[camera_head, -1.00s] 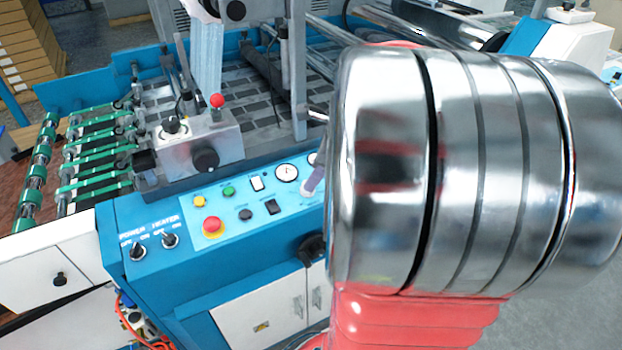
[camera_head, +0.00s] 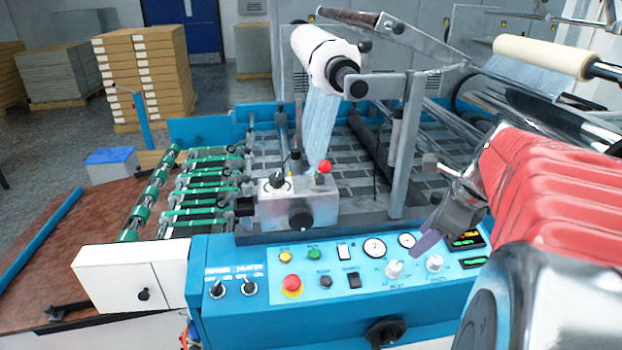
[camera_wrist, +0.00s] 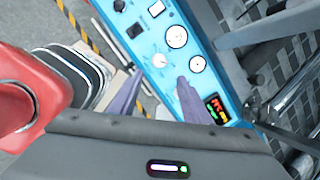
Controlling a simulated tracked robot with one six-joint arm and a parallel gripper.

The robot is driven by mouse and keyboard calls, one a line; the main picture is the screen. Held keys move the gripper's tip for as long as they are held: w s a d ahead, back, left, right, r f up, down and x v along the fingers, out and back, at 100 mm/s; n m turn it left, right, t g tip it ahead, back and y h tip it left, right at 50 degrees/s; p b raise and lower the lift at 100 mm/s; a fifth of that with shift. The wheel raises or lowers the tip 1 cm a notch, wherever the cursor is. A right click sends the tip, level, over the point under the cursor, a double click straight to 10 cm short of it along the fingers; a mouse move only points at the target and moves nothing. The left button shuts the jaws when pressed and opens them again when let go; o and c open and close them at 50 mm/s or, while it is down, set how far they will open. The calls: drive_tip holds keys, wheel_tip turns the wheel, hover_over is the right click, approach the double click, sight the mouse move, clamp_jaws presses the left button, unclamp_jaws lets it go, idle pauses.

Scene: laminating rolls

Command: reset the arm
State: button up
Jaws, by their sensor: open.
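My gripper (camera_head: 428,235) shows in the head view in front of the right part of the blue control panel (camera_head: 330,296). Its grey-purple fingers point down and left, near the panel's white knobs. In the wrist view my gripper (camera_wrist: 157,92) has its two fingers apart with nothing between them. The panel (camera_wrist: 150,62) with its dials and red-green display lies beyond the fingers. My red and chrome arm fills the right side of the head view and hides the panel's right end.
A laminating machine has a white film roll (camera_head: 322,55), a metal box with a red knob (camera_head: 324,167) and green belts (camera_head: 200,190). A cream roll (camera_head: 540,56) hangs at the upper right. Stacked cartons (camera_head: 150,75) stand at the back left. Open floor (camera_head: 60,150) lies left.

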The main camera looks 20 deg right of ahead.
drive_tip(key=s+a+f+n, duration=0.1)
drive_tip(key=s+a+n, duration=0.1)
drive_tip(key=a+n, duration=1.2)
drive_tip(key=s+a+f+n+t, duration=0.1)
drive_tip(key=s+a+n, duration=0.1)
drive_tip(key=a+n, duration=1.2)
drive_tip(key=shift+s+a+f+n, duration=0.25)
drive_tip(key=shift+f+n, duration=0.1)
drive_tip(key=shift+n, duration=0.45)
drive_tip(key=shift+c, duration=0.5)
